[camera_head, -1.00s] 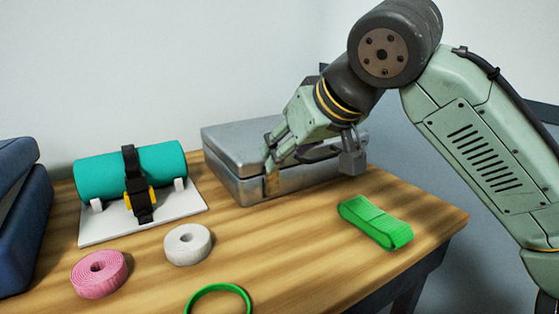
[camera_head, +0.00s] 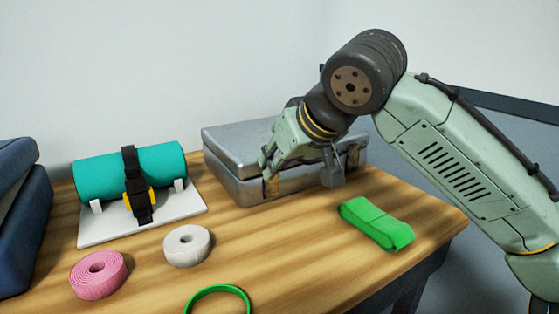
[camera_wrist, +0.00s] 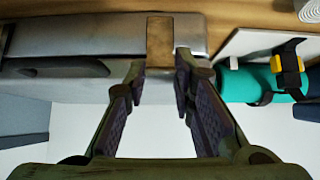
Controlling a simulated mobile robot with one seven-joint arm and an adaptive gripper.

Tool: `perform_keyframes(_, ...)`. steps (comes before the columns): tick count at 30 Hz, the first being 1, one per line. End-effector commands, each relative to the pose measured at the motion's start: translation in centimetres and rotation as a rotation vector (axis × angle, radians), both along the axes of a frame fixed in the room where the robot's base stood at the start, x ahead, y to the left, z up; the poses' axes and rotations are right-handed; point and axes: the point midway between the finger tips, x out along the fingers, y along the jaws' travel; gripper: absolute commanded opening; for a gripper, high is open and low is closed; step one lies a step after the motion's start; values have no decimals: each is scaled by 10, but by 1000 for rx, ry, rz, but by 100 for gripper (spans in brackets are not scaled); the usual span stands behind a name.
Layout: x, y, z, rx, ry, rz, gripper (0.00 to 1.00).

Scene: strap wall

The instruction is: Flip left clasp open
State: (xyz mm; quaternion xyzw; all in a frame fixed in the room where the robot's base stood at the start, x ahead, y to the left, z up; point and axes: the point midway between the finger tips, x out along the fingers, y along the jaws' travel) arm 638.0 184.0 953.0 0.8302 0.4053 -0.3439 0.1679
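A silver metal case (camera_head: 228,166) stands closed at the back of the table. Its brass left clasp (camera_head: 271,187) is on the front face, near the left end; it also shows in the wrist view (camera_wrist: 160,38), where the picture is upside down. My gripper (camera_head: 267,164) is at the case front, just above this clasp. In the wrist view the two fingers (camera_wrist: 160,78) are apart with nothing between them, their tips close to the clasp's edge. Contact cannot be told. The brass right clasp (camera_head: 353,157) is partly visible behind my wrist.
A teal roll (camera_head: 105,177) with a black strap and yellow buckle sits on a white stand, left of the case. Pink (camera_head: 99,276) and white (camera_head: 187,245) tape rolls, a green folded strap (camera_head: 376,222) and a green ring (camera_head: 219,290) lie in front. Dark blue cases stand far left.

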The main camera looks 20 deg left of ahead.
Motion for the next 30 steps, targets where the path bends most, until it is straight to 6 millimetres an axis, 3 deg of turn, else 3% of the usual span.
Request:
perform_keyframes(9, 0, 0, 0, 0, 0, 0, 0)
perform_keyframes(30, -3, -3, -5, 38, -27, 1, 0)
